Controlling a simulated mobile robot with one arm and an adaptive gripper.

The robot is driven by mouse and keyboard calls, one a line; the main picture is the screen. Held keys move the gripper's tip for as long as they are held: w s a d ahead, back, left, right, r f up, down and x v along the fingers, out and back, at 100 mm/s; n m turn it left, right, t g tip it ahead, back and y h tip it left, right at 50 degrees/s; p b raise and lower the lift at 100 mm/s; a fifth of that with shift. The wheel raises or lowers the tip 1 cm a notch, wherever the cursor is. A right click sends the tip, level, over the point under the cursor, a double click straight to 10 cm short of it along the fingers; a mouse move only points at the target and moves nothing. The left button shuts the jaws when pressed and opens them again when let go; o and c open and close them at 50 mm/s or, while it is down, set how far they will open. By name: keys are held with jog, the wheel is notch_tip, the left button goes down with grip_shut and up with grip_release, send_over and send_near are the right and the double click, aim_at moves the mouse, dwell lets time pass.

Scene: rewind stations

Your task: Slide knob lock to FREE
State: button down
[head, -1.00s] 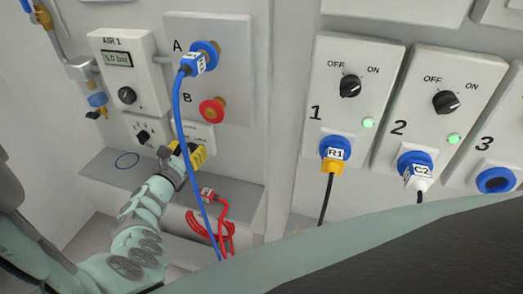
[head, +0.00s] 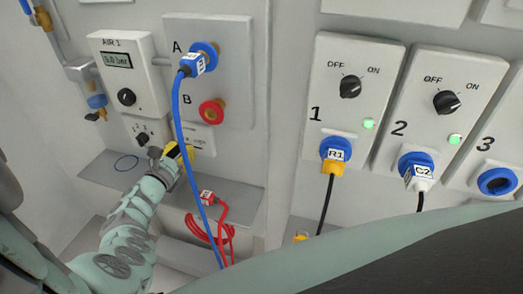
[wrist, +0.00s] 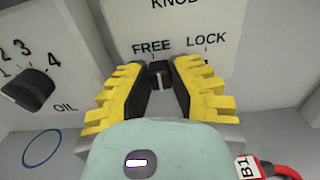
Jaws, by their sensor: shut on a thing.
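The knob lock plate (wrist: 240,45) in the wrist view is pale, with the labels FREE and LOCK. The small black slider (wrist: 160,70) sits below the FREE label, at the left side of the plate's marked range. My gripper (wrist: 160,80) has yellow, ridged fingers with black pads, and it is shut on the slider from both sides. Part of the slider and its slot is hidden by the fingers. In the head view my gripper (head: 180,152) is at the lower panel, and the slider is hidden there.
An OIL dial (wrist: 28,88) is to the left. A blue cable (head: 178,125) hangs in front of the panel from socket A. A red cable with plug B1 (head: 207,197) lies on the grey shelf (head: 240,185) below, close to my gripper's right.

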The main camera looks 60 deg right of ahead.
jog(key=shift+w+a+f, duration=0.1)
jog(key=shift+w+a, duration=0.05)
jog(key=shift+w, duration=0.2)
jog(key=c, duration=0.8)
grip_release()
jog(key=shift+w, duration=0.1)
